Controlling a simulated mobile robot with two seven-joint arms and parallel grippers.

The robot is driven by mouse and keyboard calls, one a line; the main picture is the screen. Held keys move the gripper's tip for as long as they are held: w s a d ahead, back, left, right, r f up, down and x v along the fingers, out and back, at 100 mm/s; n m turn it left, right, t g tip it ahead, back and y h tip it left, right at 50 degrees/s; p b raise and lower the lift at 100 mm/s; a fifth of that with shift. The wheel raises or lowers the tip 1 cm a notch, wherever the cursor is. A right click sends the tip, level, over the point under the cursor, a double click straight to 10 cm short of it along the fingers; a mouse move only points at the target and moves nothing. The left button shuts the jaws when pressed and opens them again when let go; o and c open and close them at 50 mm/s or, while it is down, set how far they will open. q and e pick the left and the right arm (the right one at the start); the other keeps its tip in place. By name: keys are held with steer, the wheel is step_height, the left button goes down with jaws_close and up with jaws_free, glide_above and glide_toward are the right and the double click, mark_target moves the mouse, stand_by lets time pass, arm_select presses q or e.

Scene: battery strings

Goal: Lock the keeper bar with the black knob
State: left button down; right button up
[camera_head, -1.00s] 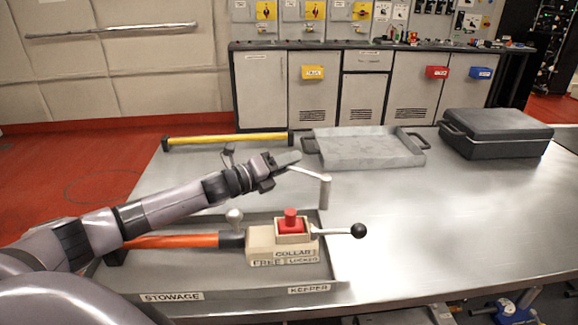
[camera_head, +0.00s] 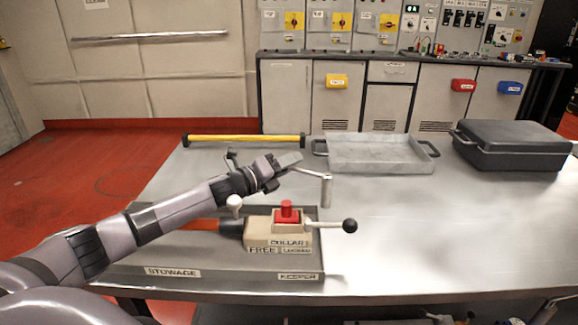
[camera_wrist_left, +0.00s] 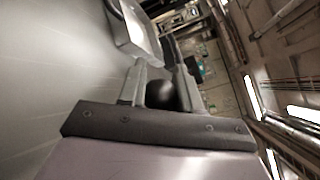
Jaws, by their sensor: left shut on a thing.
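The black knob (camera_head: 350,226) is a ball on the end of a short pale lever (camera_head: 325,224). The lever points right from the beige collar block (camera_head: 275,232), which carries a red button (camera_head: 287,211) and the labels COLLAR, FREE and a smaller one. My left gripper (camera_head: 284,164) is above and behind the block, clear of the knob. It is shut on a grey cranked piece (camera_head: 326,190) with a handle hanging down at its right end. In the left wrist view a dark round part (camera_wrist_left: 160,95) lies between the fingers. My right gripper is out of view.
The grey board (camera_head: 225,270) has STOWAGE and KEEPER labels. An orange bar (camera_head: 190,225) runs left from the block, partly behind my arm. Behind are a yellow bar (camera_head: 245,138), a grey tray (camera_head: 375,168) and a black case (camera_head: 512,146). The table right of the knob is clear.

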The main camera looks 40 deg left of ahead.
arm_select(q)
steer(key=shift+s, duration=0.1)
stand_by(0.3)
steer(key=c, duration=0.8)
jaws_free()
steer(key=shift+b+v, duration=0.3)
steer(key=shift+v, duration=3.25)
